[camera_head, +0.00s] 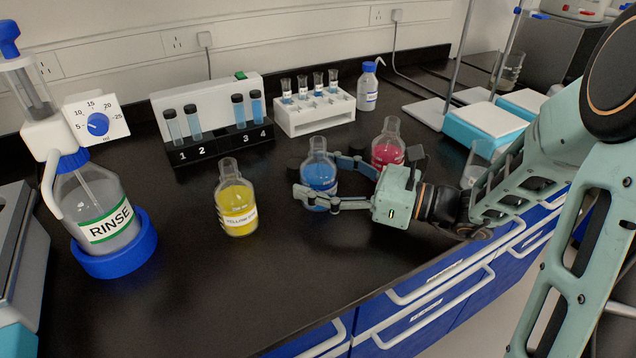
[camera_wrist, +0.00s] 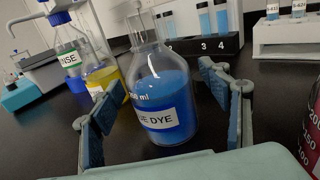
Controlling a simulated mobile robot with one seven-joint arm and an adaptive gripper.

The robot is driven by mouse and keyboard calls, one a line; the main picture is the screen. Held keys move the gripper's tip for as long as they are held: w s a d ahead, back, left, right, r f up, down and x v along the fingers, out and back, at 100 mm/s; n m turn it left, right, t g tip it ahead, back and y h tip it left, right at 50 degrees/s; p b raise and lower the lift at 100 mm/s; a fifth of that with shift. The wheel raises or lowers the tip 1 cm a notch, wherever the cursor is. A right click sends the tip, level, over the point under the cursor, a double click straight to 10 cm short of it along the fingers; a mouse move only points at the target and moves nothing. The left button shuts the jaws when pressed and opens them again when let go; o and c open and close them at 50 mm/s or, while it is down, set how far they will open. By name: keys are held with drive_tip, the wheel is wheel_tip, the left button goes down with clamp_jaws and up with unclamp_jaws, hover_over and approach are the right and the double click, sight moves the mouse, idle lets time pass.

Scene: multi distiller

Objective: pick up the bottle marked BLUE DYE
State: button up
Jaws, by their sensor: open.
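The bottle marked BLUE DYE (camera_head: 319,177) is a clear flask of blue liquid standing upright on the black bench. In the wrist view the bottle (camera_wrist: 164,95) stands between the two fingers, its white label partly cut by the edge of the body, reading "UE DYE". My gripper (camera_head: 318,182) is open, coming in from the right with one finger on the far side and one on the near side of the bottle. In the wrist view my gripper (camera_wrist: 165,105) shows gaps between both finger pads and the glass.
A yellow dye bottle (camera_head: 237,204) stands to the left and a red one (camera_head: 388,146) close behind my gripper. A RINSE dispenser (camera_head: 103,215), a numbered tube holder (camera_head: 222,142) and a white vial rack (camera_head: 315,115) stand around. The front bench is clear.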

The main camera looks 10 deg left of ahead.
drive_tip(key=shift+w+a, duration=0.1)
drive_tip(key=shift+a, duration=0.2)
drive_tip(key=c, duration=1.7)
drive_tip(key=shift+r, duration=0.1)
